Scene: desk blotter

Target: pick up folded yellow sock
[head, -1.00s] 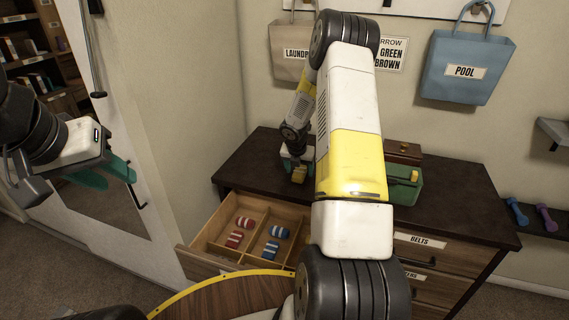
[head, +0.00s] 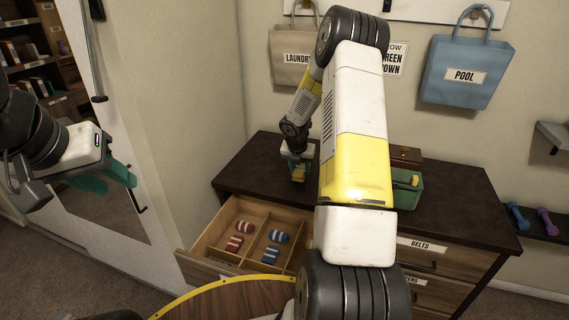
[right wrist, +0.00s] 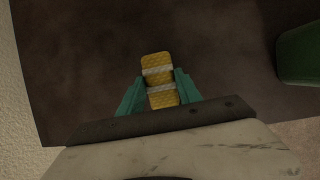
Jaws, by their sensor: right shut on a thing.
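A folded yellow sock with pale bands (right wrist: 159,75) is between the teal fingers of my right gripper (right wrist: 160,92) in the right wrist view. The fingers press on its two sides, and its far end sticks out past them. In the head view the sock (head: 299,174) shows small at the right gripper (head: 299,166), over the left part of the dark dresser top. I cannot tell whether it touches the top. My left gripper (head: 105,182) has teal fingers and is at the far left, away from the dresser; its finger gap is not clear.
An open divided drawer (head: 208,238) holds red-striped socks (head: 234,243) and blue-striped socks (head: 279,237). A green bin (head: 408,192) with something yellow in it and a brown box (head: 405,156) stand on the dresser top (head: 455,195). Bags (head: 462,72) hang on the wall.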

